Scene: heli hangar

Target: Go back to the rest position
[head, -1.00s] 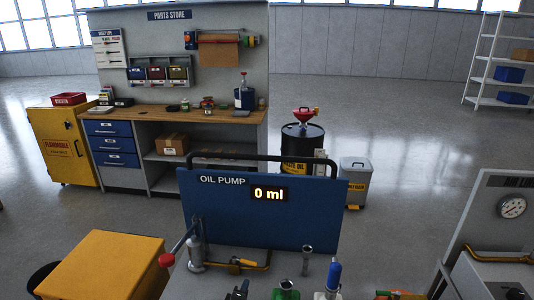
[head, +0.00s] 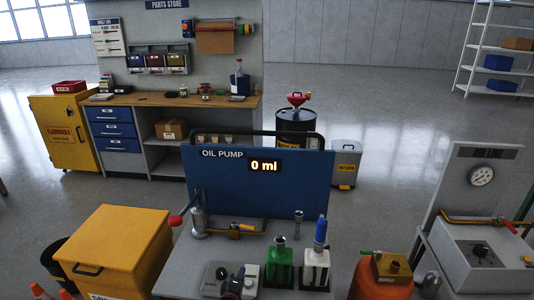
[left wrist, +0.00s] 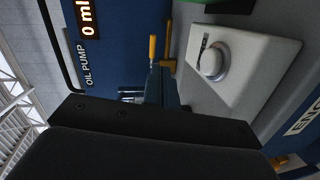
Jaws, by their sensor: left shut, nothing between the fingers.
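My left gripper (head: 238,273) is a small dark shape low in the head view, beside the white box with a round knob (head: 215,276) on the pump bench. It is shut and empty. In the left wrist view my own dark housing fills the lower left, with the white knob box (left wrist: 235,68) close on the right. My right gripper is not in view. Nothing in view marks a rest position.
The blue oil pump panel (head: 258,186) reads 0 ml. A green bottle (head: 279,268) and a white bottle with a blue top (head: 316,265) stand right of the gripper. A yellow cabinet (head: 125,240) stands left, an orange drum (head: 375,283) right.

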